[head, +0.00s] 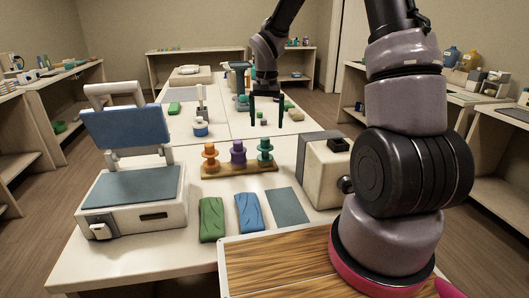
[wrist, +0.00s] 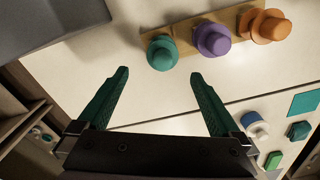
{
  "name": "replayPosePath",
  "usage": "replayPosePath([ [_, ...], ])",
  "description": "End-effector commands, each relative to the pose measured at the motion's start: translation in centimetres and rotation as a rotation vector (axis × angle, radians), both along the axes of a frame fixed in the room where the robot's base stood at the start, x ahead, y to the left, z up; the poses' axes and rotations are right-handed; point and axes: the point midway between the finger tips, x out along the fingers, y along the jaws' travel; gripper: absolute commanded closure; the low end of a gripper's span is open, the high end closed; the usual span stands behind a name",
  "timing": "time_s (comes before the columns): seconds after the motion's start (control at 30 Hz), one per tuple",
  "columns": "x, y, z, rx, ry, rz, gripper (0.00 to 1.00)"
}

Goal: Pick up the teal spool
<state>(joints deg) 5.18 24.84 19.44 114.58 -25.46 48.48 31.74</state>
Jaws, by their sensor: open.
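The teal spool (head: 265,149) stands upright at the right end of a wooden rack (head: 240,169), next to a purple spool (head: 238,152) and an orange spool (head: 210,155). In the wrist view the teal spool (wrist: 162,52) is at the top centre, just ahead of the fingertips, with the purple spool (wrist: 212,39) and orange spool (wrist: 265,26) to its right. My gripper (head: 267,122) is open and empty, above the table and beyond the rack. In the wrist view my gripper (wrist: 159,75) has its green-toned fingers spread wide, with bare table between them. Nothing hides the teal spool.
A beige box machine (head: 325,170) stands close to the rack's right. A blue-lidded press (head: 130,165) stands left. Green (head: 211,219) and blue (head: 249,212) slabs and a grey mat (head: 287,206) lie in front. Several small items lie behind.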

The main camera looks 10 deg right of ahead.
Motion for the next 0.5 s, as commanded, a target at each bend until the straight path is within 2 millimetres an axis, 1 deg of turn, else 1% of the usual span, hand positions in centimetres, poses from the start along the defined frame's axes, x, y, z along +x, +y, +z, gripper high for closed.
replayPosePath([
  [0.03,0.2,0.2,-0.7,0.003,0.01,-0.001,0.0],
  [0.1,0.4,0.3,-1.6,0.004,0.017,-0.003,0.0],
  [0.17,0.4,0.3,-2.4,0.004,0.02,-0.002,0.0],
  [0.33,0.3,0.4,-5.2,0.003,0.021,-0.002,0.0],
  [0.4,0.4,0.4,-6.1,0.004,0.02,-0.002,0.0],
  [0.5,0.4,0.4,-6.8,0.004,0.018,-0.001,0.0],
])
